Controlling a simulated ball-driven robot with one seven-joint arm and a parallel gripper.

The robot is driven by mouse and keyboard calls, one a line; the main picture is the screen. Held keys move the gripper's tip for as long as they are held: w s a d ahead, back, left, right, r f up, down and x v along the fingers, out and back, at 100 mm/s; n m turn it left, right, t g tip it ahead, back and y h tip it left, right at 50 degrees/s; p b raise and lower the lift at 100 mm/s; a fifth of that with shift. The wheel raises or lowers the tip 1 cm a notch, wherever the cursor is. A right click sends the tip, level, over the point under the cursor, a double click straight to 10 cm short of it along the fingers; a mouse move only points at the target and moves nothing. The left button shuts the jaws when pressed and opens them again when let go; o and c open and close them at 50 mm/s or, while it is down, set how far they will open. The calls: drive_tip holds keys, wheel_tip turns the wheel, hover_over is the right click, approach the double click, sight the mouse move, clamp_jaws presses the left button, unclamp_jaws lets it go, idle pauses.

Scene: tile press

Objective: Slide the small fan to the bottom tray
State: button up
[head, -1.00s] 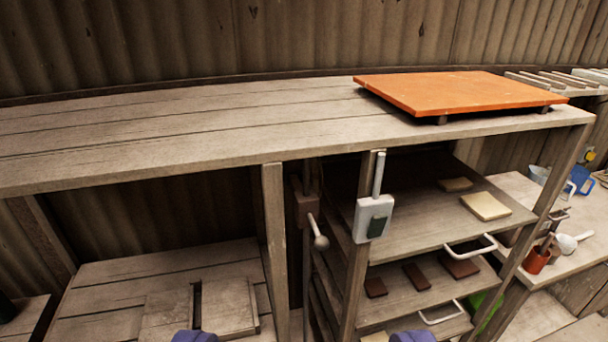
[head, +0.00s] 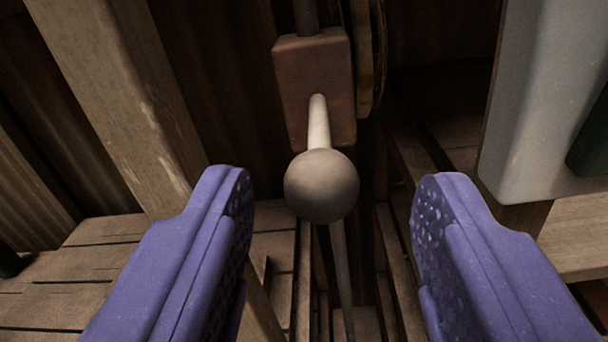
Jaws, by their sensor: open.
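My gripper (head: 332,195) is open, with a purple finger on each side of the picture. Between and just beyond the fingertips is a grey-brown ball knob (head: 321,186) on a short pale rod. The rod comes out of a reddish-brown block (head: 315,85) on a dark vertical bar. The knob appears apart from both fingers. No small fan shows that I can make out, and no bottom tray is in view now.
A wooden post (head: 120,95) stands at the left. A pale grey switch box (head: 530,100) with a dark green face is close at the right. Wooden boards (head: 70,285) lie lower left, and slatted wood lies below the knob.

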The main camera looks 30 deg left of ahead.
sight(319, 129)
drive_tip(key=shift+w+a+f+y, duration=0.1)
drive_tip(key=shift+a+f+y, duration=0.1)
drive_tip(key=shift+f+y, duration=0.2)
drive_tip(key=shift+w+a+f, duration=0.1)
drive_tip(key=shift+w+a, duration=0.05)
drive_tip(key=shift+w, duration=0.15)
drive_tip(key=b+x, duration=0.1)
drive_tip(key=x, duration=0.5)
drive_tip(key=shift+w+a, duration=0.1)
drive_tip(key=shift+w, duration=0.3)
drive_tip(key=shift+c, duration=0.4)
clamp_jaws()
